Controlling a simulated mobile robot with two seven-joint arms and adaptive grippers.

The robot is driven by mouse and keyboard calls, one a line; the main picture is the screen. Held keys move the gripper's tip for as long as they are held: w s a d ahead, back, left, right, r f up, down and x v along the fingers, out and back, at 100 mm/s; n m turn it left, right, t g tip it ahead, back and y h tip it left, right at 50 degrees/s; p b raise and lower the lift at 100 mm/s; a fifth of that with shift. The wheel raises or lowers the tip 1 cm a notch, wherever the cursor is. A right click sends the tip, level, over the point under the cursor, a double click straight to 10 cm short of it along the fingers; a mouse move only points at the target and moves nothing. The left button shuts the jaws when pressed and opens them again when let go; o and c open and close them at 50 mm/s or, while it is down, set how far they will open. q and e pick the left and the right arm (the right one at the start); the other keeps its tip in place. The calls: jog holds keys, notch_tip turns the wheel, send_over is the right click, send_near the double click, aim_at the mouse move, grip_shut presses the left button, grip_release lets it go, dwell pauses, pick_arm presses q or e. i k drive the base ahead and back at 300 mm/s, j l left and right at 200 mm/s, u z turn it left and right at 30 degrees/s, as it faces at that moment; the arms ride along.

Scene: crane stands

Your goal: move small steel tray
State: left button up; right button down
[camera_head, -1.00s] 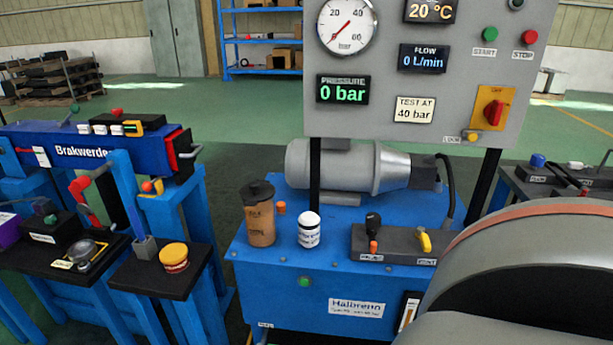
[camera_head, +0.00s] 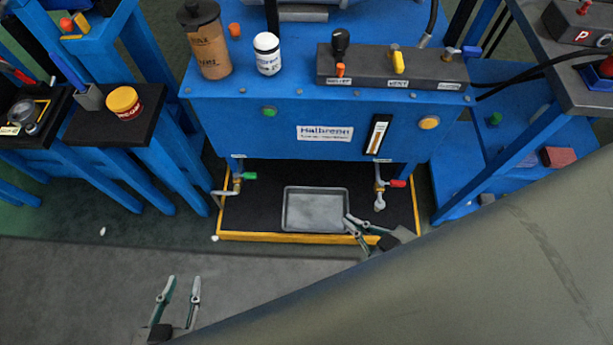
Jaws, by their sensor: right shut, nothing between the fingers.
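The small steel tray (camera_head: 316,208) is a shallow grey rectangle lying flat on the black floor of a yellow-edged bay under the blue bench. It looks empty. My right gripper (camera_head: 350,221) is at the tray's near right corner, its fingertips overlapping that corner in the picture. It is shut with nothing held; I cannot tell whether it touches the tray. My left gripper (camera_head: 183,280) is open and empty at lower left, over the grey floor and well away from the tray.
The yellow edge (camera_head: 265,237) runs along the bay's front. A green-handled valve (camera_head: 238,178) and a red-handled valve (camera_head: 382,186) hang beside the tray. The blue bench (camera_head: 225,120) stands above it. Grey floor (camera_head: 110,265) in front is largely clear.

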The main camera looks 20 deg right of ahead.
aim_at(305, 208)
jog(key=i+j+z, duration=0.15)
jog(key=j+z, duration=0.2)
jog(key=i+j+z, duration=0.1)
jog(key=j+z, duration=0.3)
jog(key=i+j+z, duration=0.1)
jog(key=j, duration=0.6)
jog(key=i+j+z, duration=0.1)
jog(key=j, duration=0.6)
